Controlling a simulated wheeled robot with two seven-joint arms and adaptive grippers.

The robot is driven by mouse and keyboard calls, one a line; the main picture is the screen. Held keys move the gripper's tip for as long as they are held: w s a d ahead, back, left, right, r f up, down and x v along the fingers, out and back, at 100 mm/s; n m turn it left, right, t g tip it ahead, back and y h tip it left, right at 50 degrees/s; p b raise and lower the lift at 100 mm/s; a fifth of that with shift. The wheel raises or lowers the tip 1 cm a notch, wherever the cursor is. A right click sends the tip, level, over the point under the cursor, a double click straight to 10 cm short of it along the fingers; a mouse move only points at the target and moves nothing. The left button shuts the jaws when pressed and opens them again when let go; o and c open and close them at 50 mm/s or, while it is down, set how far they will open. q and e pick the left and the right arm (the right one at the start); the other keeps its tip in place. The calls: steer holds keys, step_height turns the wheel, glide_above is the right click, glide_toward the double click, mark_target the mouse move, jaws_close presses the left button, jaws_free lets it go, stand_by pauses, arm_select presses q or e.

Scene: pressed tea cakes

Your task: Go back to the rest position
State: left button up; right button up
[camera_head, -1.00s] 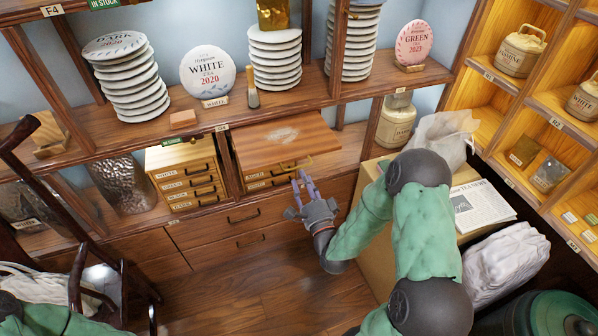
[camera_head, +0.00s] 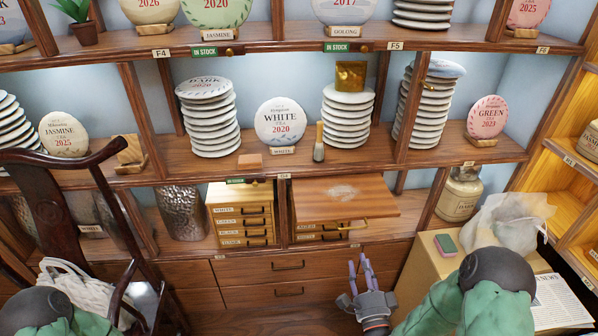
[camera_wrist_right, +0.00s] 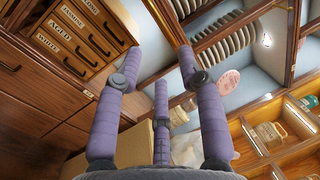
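My right gripper (camera_head: 361,276) is in front of the shelves at the lower middle of the head view, below the pulled-out wooden board (camera_head: 322,203) and apart from its brass handle. In the right wrist view, its purple fingers (camera_wrist_right: 158,68) are spread with nothing between them. My left gripper is not in view; only part of my left arm (camera_head: 42,312) shows at the lower left.
A dark wooden chair (camera_head: 108,205) with a white woven bag (camera_head: 75,285) stands at the left. Tea cakes (camera_head: 280,122) fill the shelves.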

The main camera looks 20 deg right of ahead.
steer(key=w+a+f+n+g+y, duration=0.1)
steer(key=a+f+n+g+y, duration=0.3)
steer(key=f, duration=0.5)
steer(key=w+a+f+n+g+y, duration=0.2)
steer(key=a+f+n+g, duration=0.3)
steer(key=f, duration=0.4)
steer(key=s+a+f+n+g+y, duration=0.2)
steer(key=s+a+f+n+g, duration=0.7)
steer(key=s+a, duration=0.5)
step_height(320, 180, down, 2)
steer(key=shift+s+f+g+y+p, duration=0.1)
steer(key=shift+s+g+y+p, duration=0.3)
steer(key=shift+g+p, duration=0.1)
